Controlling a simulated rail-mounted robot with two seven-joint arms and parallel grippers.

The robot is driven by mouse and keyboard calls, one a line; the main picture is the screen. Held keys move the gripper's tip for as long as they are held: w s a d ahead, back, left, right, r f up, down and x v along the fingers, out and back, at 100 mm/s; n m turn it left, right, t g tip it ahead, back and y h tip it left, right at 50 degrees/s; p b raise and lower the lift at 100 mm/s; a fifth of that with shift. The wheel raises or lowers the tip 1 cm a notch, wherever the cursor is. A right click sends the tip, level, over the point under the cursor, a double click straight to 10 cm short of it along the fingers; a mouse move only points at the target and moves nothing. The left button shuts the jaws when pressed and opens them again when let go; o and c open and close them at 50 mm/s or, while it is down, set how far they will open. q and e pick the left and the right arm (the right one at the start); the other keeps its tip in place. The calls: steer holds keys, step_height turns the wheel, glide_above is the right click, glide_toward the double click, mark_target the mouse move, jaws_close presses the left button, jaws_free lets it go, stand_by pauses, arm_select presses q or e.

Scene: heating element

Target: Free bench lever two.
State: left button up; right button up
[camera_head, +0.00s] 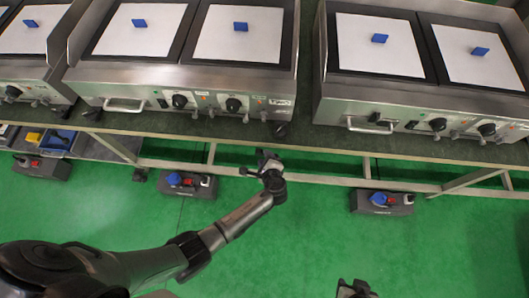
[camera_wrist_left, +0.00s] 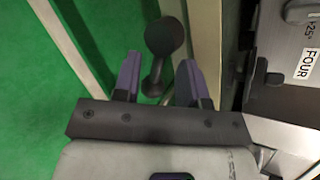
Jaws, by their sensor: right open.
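A dark lever with a round ball knob (camera_wrist_left: 164,36) shows in the left wrist view, its short stem running down between my left fingers. My left gripper (camera_wrist_left: 158,80) is open, with a purple-lined finger on each side and gaps to the stem. In the head view, my left gripper (camera_head: 266,160) is just in front of the bench (camera_head: 215,128) edge, below a dark knob (camera_head: 280,129) there. I cannot tell which lever is number two. My right gripper (camera_head: 355,290) is open at the bottom edge, largely cut off.
Steel griddles with white plates and blue blocks stand on the bench; the middle one (camera_head: 190,75) carries dials and a FOUR label (camera_wrist_left: 305,64). Grey boxes with blue and red parts (camera_head: 187,184) (camera_head: 382,202) sit below the bench. The green floor (camera_head: 300,240) is mostly clear.

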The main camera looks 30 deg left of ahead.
arm_select(q)
steer(key=p+v, duration=0.3)
steer(key=v, duration=0.7)
steer(key=shift+s+d, duration=0.15)
steer(key=shift+s, duration=0.05)
steer(key=shift+r, duration=0.15)
